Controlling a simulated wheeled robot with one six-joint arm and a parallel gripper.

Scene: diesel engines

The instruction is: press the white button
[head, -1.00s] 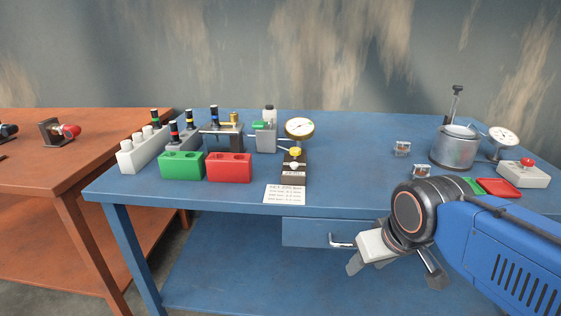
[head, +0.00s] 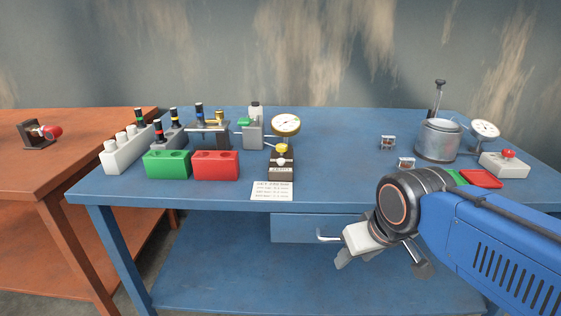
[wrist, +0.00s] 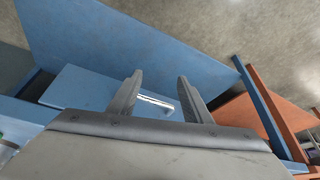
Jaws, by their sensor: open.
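I cannot make out a white button for certain in either view. A red button (head: 508,153) sits on a white box (head: 504,166) at the right end of the blue table. My gripper (head: 380,265) is open and empty in front of the table, below its top and near the drawer (head: 290,228). The wrist view shows its two fingers (wrist: 160,76) spread apart, with the drawer's metal handle (wrist: 157,101) seen between them. I cannot tell how far the handle is from the fingers.
The blue table (head: 340,140) holds a green block (head: 167,165), a red block (head: 216,166), a dial gauge (head: 285,124), a metal pot (head: 438,141) and a red tray (head: 482,179). An orange table (head: 45,180) stands left. The blue table's middle is mostly clear.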

